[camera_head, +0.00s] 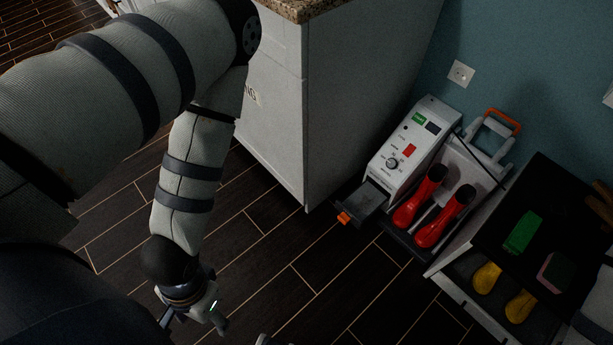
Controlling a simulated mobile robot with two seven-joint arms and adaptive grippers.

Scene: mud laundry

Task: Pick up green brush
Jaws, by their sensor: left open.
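The green brush (522,232) looks like a green block lying on the black top of a low bench (490,240) at the right. My left gripper (193,321) hangs low over the dark floor at the lower left, pointing down. It is open and appears empty. It is far to the left of the green brush and apart from it. I cannot make out my right gripper.
A pink-and-green block (556,272) lies beside the brush. Yellow boots (487,278) stand below the bench top. A white machine with red boots (433,187) stands left of the bench. A white cabinet (330,90) stands behind.

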